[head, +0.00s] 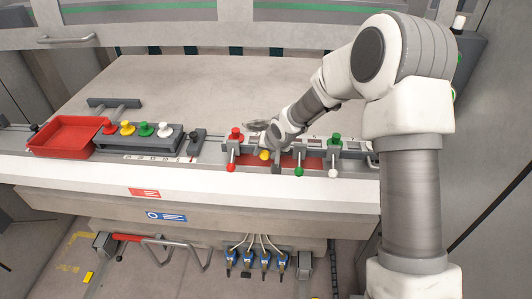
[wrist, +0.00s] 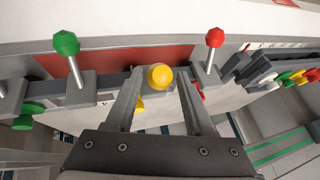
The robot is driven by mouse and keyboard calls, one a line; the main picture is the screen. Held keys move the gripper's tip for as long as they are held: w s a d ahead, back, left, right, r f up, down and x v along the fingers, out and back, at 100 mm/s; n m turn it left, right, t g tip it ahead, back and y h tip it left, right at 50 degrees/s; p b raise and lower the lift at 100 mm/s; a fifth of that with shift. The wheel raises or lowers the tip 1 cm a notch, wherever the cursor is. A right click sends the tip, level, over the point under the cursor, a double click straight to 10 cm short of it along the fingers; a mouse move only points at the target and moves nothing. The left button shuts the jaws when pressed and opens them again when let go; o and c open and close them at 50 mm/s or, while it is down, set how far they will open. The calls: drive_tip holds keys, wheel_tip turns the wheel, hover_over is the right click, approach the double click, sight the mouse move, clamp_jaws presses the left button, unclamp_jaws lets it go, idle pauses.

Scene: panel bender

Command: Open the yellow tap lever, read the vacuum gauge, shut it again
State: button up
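The yellow tap lever's ball knob (head: 264,154) shows just below my gripper (head: 270,145) in the head view. In the wrist view the yellow ball (wrist: 160,77) lies between the tips of my gripper (wrist: 158,85), with a gap on each side. My gripper is open. The yellow ball sits higher in the head view than the neighbouring red-ball (head: 231,168) and green-ball (head: 298,171) levers, which hang over the front. Its stem is foreshortened, so I cannot tell its exact angle. I cannot make out a gauge face or reading in either view.
A white-ball lever (head: 332,173) stands at the right of the row. Red (head: 236,133) and green (head: 335,138) knobs stand behind the levers. A red tray (head: 68,136) and a block of coloured knobs (head: 146,131) lie left. The beige surface behind is mostly clear.

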drive_tip(key=shift+o, duration=0.9)
drive_tip(key=shift+r, duration=0.1)
drive_tip(key=shift+s+d+r, duration=0.1)
drive_tip(key=shift+d+r, duration=0.05)
drive_tip(key=shift+r, duration=0.15)
drive_tip(key=p+v, duration=0.1)
drive_tip(key=v, duration=1.5)
drive_tip(key=shift+s+r, duration=0.2)
drive_tip(key=shift+s, duration=0.1)
idle(0.5)
